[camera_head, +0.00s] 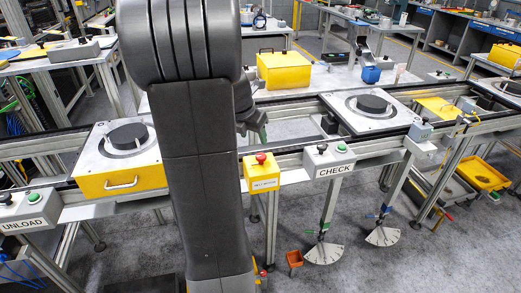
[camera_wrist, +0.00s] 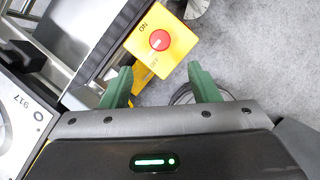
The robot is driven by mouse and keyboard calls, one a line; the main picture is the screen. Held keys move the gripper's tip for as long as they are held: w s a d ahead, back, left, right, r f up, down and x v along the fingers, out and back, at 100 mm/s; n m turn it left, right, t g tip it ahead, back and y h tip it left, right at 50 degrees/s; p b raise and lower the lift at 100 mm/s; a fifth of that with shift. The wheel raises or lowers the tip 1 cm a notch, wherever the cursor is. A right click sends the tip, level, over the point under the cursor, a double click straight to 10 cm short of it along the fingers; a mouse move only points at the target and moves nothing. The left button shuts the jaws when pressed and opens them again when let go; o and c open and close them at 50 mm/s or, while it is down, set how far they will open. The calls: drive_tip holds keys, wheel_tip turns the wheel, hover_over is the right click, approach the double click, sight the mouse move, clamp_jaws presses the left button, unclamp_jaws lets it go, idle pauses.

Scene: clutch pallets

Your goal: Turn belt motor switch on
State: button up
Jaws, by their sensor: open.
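The belt motor switch is a yellow box with a red round knob (camera_head: 261,158) on the front rail of the conveyor, left of the CHECK box. In the wrist view the yellow switch box (camera_wrist: 178,57) lies just beyond my fingertips, with ON and OFF marks beside its red knob (camera_wrist: 160,40). A small pale mark shows on the knob; its exact pointing is too small to tell. My gripper (camera_wrist: 160,76) is open and empty, its green fingers apart and short of the knob in the picture. In the head view my arm hides most of my gripper.
The CHECK box (camera_head: 328,160) and UNLOAD box (camera_head: 31,210) sit on the same rail.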

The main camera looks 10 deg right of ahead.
sight(261, 156)
drive_tip(key=x, duration=1.1)
drive_tip(key=shift+f, duration=0.2)
drive_tip(key=c, duration=1)
